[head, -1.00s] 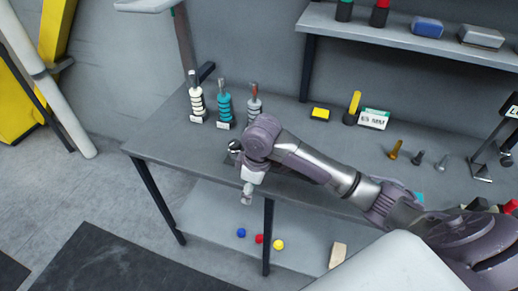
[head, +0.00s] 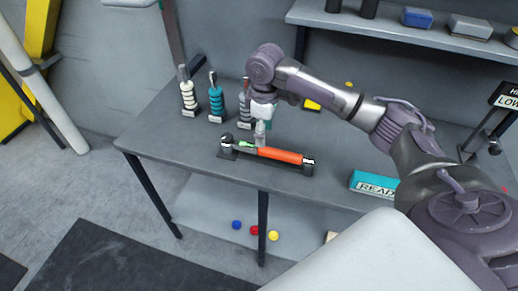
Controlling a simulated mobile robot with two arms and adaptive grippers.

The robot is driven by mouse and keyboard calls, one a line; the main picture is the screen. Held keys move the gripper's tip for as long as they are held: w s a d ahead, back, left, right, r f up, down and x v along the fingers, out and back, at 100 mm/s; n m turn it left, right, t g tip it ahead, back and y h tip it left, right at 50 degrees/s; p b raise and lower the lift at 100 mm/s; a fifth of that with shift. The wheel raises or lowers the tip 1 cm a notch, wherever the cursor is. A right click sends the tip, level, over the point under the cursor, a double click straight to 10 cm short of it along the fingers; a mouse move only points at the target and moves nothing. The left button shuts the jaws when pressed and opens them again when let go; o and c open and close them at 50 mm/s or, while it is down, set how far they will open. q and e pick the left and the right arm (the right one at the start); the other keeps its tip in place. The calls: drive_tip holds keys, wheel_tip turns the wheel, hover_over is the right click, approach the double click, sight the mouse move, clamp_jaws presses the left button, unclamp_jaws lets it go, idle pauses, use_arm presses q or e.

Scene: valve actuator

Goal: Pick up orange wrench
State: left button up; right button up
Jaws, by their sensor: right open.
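The orange wrench (head: 281,155) lies in a dark holder (head: 238,154) near the front of the grey workbench. Its orange handle points right and its dark head is at the left. A small green patch shows between head and handle. My right gripper (head: 260,140) points down at the wrench, close to the left end of the orange handle. It is open, and nothing shows held in it. Whether its fingertips touch the wrench I cannot tell. My left gripper is not in view.
Three ringed posts, white (head: 188,95), teal (head: 215,100) and grey (head: 244,105), stand behind at the left. A teal block marked READY (head: 374,185) lies to the right. A shelf (head: 400,35) hangs above the bench. Coloured balls (head: 254,230) lie on the lower shelf.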

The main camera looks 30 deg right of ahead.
sight(266, 148)
wheel_tip(266, 148, down, 4)
drive_tip(key=shift+r, duration=0.1)
drive_tip(key=f+p, duration=0.1)
drive_tip(key=f, duration=0.1)
drive_tip(key=d+f+p, duration=0.1)
drive_tip(key=f, duration=0.1)
drive_tip(key=shift+f, duration=0.75)
drive_tip(key=shift+a, duration=0.1)
drive_tip(key=shift+r, duration=0.1)
clamp_jaws()
